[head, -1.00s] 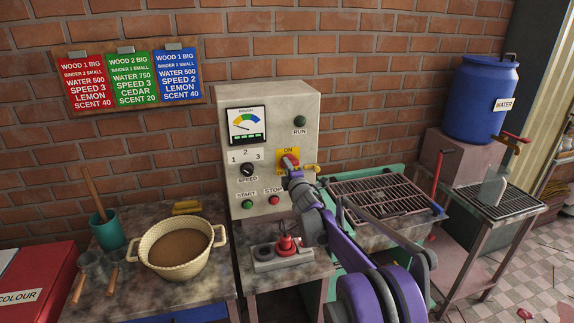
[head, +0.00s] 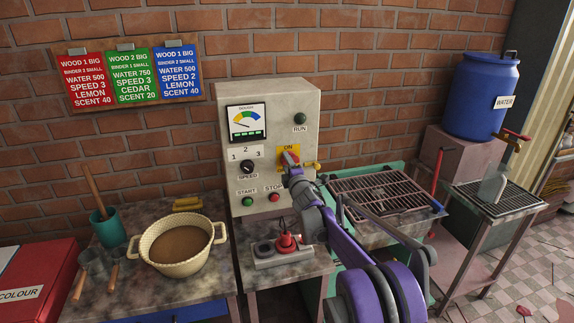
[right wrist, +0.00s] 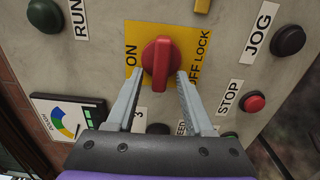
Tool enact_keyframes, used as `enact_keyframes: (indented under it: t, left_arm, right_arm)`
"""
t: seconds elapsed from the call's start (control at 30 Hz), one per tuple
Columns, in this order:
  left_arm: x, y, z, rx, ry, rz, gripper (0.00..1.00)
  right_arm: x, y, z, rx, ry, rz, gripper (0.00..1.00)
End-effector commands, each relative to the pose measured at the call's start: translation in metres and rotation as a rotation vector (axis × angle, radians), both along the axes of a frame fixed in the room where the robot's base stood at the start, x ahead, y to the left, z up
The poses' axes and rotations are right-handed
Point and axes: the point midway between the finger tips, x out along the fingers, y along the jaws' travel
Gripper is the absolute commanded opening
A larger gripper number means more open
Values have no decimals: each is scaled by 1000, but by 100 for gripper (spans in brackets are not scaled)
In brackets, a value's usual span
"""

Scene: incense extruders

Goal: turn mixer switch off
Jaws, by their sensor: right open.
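The mixer switch is a red rotary knob (head: 289,157) on a yellow plate on the grey control panel (head: 229,122). In the right wrist view the red knob (right wrist: 160,62) sits between the labels ON and OFF LOCK, its grip upright in the picture. My right gripper (right wrist: 161,76) is open, one fingertip on each side of the knob's lower end, with a small gap visible on each side. In the head view my right gripper (head: 291,168) is in front of the switch and partly hides it. My left gripper is not in view.
The panel also has a speed dial (head: 247,167), a green start button (head: 247,201), a red stop button (head: 274,197) and a dark run lamp (head: 300,119). A pot of brown mix (head: 178,246) stands on the left table. A grille (head: 385,195) lies right of the panel.

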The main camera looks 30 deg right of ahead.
Motion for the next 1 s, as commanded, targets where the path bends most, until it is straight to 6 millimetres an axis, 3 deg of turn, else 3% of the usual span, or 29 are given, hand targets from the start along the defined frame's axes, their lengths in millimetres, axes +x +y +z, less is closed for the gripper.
enact_keyframes:
  t: [0.17,0.6,0.8,1.0]
  left_arm:
    - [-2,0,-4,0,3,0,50]
    - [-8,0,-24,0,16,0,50]
    - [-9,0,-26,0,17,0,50]
    - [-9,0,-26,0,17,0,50]
  right_arm:
    - [-12,3,-1,0,1,0,52]
    - [-88,21,-2,-1,1,0,52]
    - [-104,25,0,0,0,-1,52]
    - [-105,25,0,0,0,0,52]
